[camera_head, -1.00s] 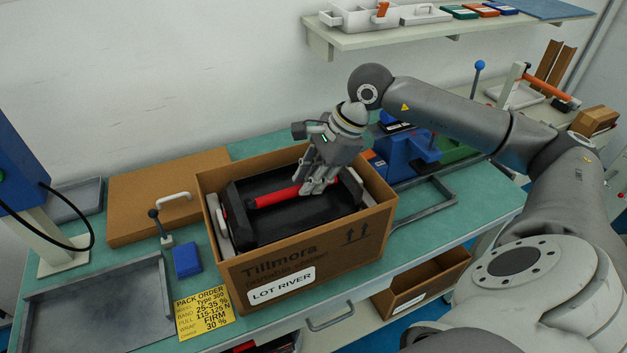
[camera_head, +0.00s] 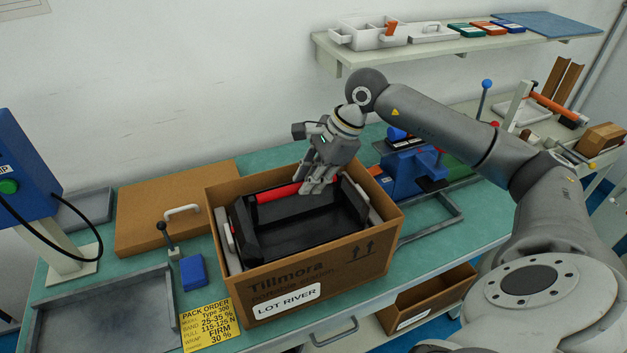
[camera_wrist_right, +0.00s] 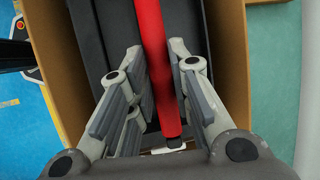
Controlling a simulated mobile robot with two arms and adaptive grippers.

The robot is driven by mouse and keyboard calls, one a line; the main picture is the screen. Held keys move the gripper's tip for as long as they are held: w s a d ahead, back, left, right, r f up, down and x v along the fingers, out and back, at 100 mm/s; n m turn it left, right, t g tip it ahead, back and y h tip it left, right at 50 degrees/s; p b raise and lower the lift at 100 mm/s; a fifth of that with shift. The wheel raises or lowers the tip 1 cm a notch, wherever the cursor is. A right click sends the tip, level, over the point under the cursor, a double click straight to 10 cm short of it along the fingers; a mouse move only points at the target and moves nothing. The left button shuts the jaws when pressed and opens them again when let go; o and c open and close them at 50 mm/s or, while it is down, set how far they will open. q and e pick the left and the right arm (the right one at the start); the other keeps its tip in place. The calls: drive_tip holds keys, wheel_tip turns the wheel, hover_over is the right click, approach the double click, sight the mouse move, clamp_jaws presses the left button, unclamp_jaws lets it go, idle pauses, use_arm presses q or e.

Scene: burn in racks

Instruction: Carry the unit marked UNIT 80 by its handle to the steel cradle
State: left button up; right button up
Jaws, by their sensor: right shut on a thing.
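The black unit (camera_head: 318,219) sits inside an open cardboard box on the bench; no UNIT 80 marking is readable on it. Its red handle (camera_head: 278,192) spans above its top and also shows in the right wrist view (camera_wrist_right: 153,50). My right gripper (camera_head: 317,185) is at the right part of the handle, shut on it, with fingers on both sides of the bar in the wrist view. A grey metal tray (camera_head: 100,328) lies left of the box and a grey metal frame (camera_head: 437,232) lies right. I cannot tell which is the steel cradle. My left gripper is out of view.
The cardboard box (camera_head: 350,268) has walls standing around the unit. A blue fixture (camera_head: 408,175) stands behind the metal frame.

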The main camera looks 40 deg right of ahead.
drive_tip(key=shift+w, duration=0.3)
drive_tip(key=o, duration=1.9)
drive_tip(key=shift+d+r, duration=0.1)
drive_tip(key=shift+r, duration=0.05)
drive_tip(key=shift+p+v, duration=0.85)
drive_tip(key=shift+v, duration=1.55)
drive_tip(key=shift+s, duration=0.1)
